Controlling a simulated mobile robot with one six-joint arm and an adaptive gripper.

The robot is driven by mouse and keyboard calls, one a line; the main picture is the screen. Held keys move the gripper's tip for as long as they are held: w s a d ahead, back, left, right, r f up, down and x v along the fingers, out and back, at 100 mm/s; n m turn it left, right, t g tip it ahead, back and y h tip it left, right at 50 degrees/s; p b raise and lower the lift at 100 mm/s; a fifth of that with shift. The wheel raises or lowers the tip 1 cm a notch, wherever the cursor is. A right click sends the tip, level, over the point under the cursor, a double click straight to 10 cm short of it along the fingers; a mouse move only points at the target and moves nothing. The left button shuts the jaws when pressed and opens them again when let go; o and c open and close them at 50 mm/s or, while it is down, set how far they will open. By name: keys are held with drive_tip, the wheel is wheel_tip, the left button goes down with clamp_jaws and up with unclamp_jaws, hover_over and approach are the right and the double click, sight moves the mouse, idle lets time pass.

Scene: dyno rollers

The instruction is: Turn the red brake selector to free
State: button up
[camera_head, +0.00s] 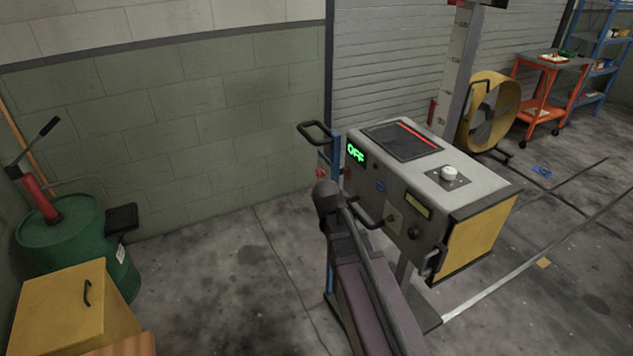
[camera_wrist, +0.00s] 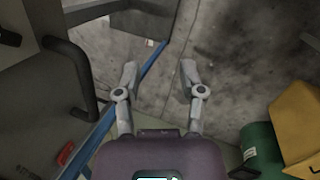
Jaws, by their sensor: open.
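A grey control console (camera_head: 478,180) stands right of centre in the head view, with a green "OFF" display (camera_head: 356,152) on its near left corner. A small red part (camera_head: 320,173) shows beside the console's left side; I cannot tell whether it is the red brake selector. A red part (camera_wrist: 66,153) also shows at the lower left of the wrist view, beside a blue post. My gripper (camera_wrist: 159,70) is open and empty, over bare floor, to the right of the blue post and a black handle. In the head view my arm hides part of the console's front.
A white knob (camera_head: 449,173) sits on the console top. A black bar handle (camera_wrist: 72,75) juts out close left of my gripper. A green drum (camera_head: 75,245) and a yellow cabinet (camera_head: 70,310) stand at the left. The floor between drum and console is clear.

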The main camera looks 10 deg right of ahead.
drive_tip(key=w+f+n+h+b, duration=0.4)
drive_tip(key=w+n+b, duration=0.25)
drive_tip(key=w, duration=0.45)
drive_tip(key=n+t+h+b, duration=0.5)
drive_tip(key=n+h+b, duration=0.4)
drive_tip(key=n+b, duration=0.65)
approach(318, 171)
drive_tip(key=s+a+f+n+p, duration=0.2)
drive_tip(key=a+p, duration=0.1)
drive_tip(key=shift+w+a+r+h, duration=0.3)
drive_tip(key=shift+w+a+r, duration=0.05)
drive_tip(key=shift+a, duration=0.05)
drive_tip(key=shift+d, duration=0.1)
drive_tip(key=x, duration=1.3)
drive_tip(key=shift+w+d, duration=0.2)
drive_tip(key=shift+d, duration=0.1)
